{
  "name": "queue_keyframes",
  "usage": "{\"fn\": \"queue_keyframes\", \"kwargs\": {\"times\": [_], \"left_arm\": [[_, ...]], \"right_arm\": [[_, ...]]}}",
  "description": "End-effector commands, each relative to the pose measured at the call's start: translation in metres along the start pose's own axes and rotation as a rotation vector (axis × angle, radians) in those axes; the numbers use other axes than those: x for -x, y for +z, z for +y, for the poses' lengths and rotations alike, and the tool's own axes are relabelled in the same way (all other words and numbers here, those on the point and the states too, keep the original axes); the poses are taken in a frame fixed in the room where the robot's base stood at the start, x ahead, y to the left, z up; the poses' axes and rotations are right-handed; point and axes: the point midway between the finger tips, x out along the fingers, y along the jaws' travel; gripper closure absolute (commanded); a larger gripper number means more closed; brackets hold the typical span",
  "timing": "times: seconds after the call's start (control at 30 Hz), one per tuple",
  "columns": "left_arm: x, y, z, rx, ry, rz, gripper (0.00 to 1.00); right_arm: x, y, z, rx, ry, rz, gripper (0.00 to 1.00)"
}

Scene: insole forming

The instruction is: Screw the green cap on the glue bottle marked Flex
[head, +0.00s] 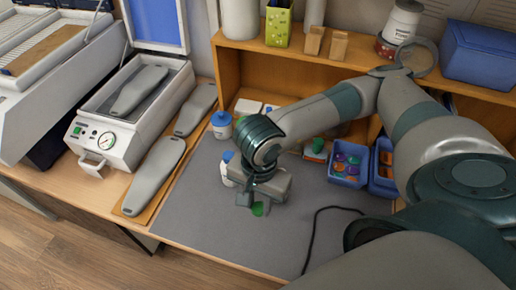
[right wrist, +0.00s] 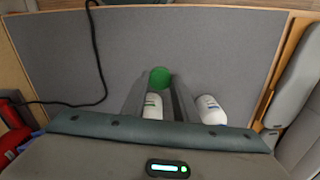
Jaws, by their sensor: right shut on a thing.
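My right gripper (head: 257,205) is low over the grey mat, shut on the green cap (head: 258,209). In the right wrist view, the cap (right wrist: 160,79) shows at the fingertips. A white bottle with a green mark (right wrist: 152,107) shows through the gap between the fingers; the hand hides it in the head view. Another white bottle with a blue mark (right wrist: 210,110) stands beside the right finger in the wrist view; it is the blue-capped bottle (head: 228,170) left of the hand in the head view. I cannot read the labels. My left gripper is not in view.
Another blue-capped container (head: 221,122) stands farther back. Blue bins with coloured pieces (head: 348,163) are on the right. A black cable (head: 314,225) lies on the mat (head: 205,215). Grey insoles (head: 153,175) and a white press (head: 95,140) are on the left. The front mat is clear.

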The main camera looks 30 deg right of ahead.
Motion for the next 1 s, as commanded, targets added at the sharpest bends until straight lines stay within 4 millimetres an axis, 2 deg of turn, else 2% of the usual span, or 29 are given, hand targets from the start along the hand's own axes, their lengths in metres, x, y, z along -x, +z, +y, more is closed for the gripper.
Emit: {"fn": "queue_keyframes", "kwargs": {"times": [0.37,0.53,0.77,1.0], "left_arm": [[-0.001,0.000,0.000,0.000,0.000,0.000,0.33],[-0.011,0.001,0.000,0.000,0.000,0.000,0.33],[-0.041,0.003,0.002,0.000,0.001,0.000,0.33],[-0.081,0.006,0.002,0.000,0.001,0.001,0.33]], "right_arm": [[-0.001,0.000,-0.001,0.005,-0.001,0.001,0.94],[-0.006,-0.004,-0.007,0.062,-0.001,0.005,0.94],[-0.020,-0.017,-0.030,0.288,0.002,0.014,0.94],[-0.031,-0.033,-0.062,0.642,0.006,0.015,0.94]]}}
